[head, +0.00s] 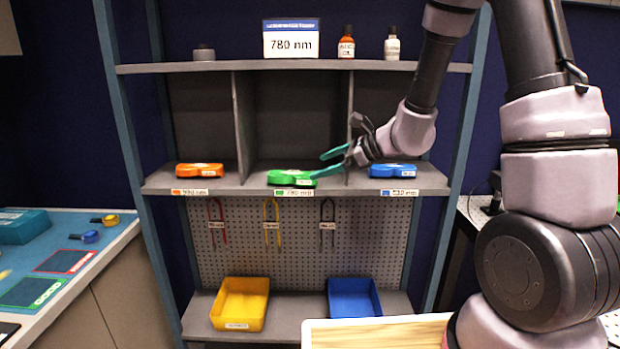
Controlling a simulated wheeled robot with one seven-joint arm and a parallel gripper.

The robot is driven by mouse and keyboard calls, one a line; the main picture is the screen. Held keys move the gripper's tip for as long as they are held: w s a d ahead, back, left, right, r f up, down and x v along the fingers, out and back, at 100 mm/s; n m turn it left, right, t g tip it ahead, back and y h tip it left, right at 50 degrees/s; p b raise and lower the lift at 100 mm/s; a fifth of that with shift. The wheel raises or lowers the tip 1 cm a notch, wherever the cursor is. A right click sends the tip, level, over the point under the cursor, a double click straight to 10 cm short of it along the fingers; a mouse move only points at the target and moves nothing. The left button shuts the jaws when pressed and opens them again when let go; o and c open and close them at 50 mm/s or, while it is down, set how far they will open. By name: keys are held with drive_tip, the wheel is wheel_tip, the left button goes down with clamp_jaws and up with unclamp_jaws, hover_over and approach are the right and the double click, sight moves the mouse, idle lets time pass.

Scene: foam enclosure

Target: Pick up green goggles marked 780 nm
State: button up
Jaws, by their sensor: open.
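The green goggles (288,178) lie on the middle shelf in the centre compartment, above a shelf-edge label that reads 780 nm (294,192). My gripper (317,165) reaches in from the right, with its two teal fingers spread apart and nothing seen between them. The lower finger's tip overlaps the right end of the green goggles in the picture; I cannot tell whether they touch.
Upright dividers (243,125) split the shelf. A 780 nm sign (291,40) and small bottles (346,46) stand on the top shelf. Below are a pegboard (300,240), a yellow bin (240,303) and a blue bin (354,298). A bench (110,245) stands at left.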

sight(299, 175)
drive_tip(key=x, duration=1)
drive_tip(key=shift+w+d+f, duration=0.1)
drive_tip(key=shift+w+f, duration=0.25)
drive_tip(key=shift+w, duration=0.15)
clamp_jaws()
